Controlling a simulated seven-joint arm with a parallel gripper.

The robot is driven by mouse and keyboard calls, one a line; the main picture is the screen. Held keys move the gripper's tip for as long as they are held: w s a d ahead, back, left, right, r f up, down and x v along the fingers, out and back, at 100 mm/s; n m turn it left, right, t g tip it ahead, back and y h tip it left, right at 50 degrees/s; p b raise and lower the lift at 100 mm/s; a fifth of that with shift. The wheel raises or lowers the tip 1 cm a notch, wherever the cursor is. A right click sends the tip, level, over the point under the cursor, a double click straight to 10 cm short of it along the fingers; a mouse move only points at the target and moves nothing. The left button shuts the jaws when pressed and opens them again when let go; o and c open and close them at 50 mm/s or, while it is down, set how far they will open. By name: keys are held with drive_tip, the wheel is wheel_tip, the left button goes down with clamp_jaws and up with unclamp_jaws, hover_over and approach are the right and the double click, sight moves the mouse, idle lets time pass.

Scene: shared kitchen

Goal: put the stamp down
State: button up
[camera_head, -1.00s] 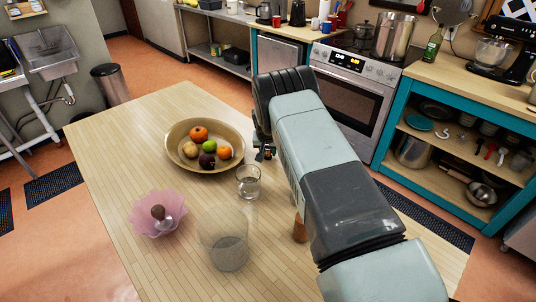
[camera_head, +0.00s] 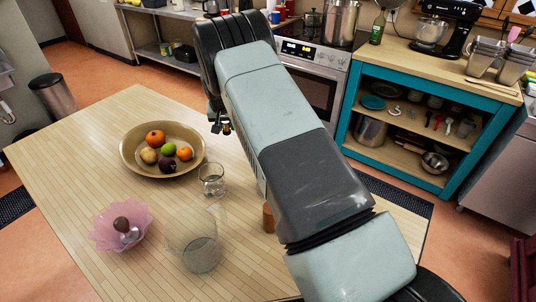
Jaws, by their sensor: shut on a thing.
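My gripper (camera_head: 219,124) shows small and dark at the end of my arm, to the right of the fruit bowl's rim in the picture. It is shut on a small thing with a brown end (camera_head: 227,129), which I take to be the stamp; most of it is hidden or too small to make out. The gripper appears above the wooden table (camera_head: 75,150), but its height is hard to judge. A thing with a round brown knob and a shiny base (camera_head: 122,225) sits in the pink wavy-edged bowl (camera_head: 103,238) at the left front.
A wide tan bowl (camera_head: 133,163) holds several fruits. A short glass (camera_head: 211,181) and a larger clear vessel (camera_head: 201,254) stand in front of it. A brown wooden thing (camera_head: 268,220) is partly behind my arm. The table's left part is clear.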

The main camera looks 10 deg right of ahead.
drive_tip(key=s+d+m+g+h, duration=0.2)
drive_tip(key=s+d+m, duration=0.6)
drive_tip(key=s+d, duration=0.45)
drive_tip(key=s+d+m+g+h, duration=0.2)
drive_tip(key=s+d+m, duration=0.7)
drive_tip(key=d, duration=0.6)
drive_tip(key=shift+g, duration=0.3)
drive_tip(key=f, duration=0.1)
drive_tip(key=s+f, duration=0.1)
drive_tip(key=f, duration=0.1)
drive_tip(key=d+f, duration=0.1)
drive_tip(key=f, duration=0.1)
drive_tip(key=shift+s+f, duration=0.1)
drive_tip(key=shift+s, duration=0.05)
drive_tip(key=shift+f, duration=2.1)
drive_tip(key=shift+f, duration=0.15)
drive_tip(key=o, duration=1.1)
drive_tip(key=shift+a, duration=0.1)
drive_tip(key=shift+c, duration=0.2)
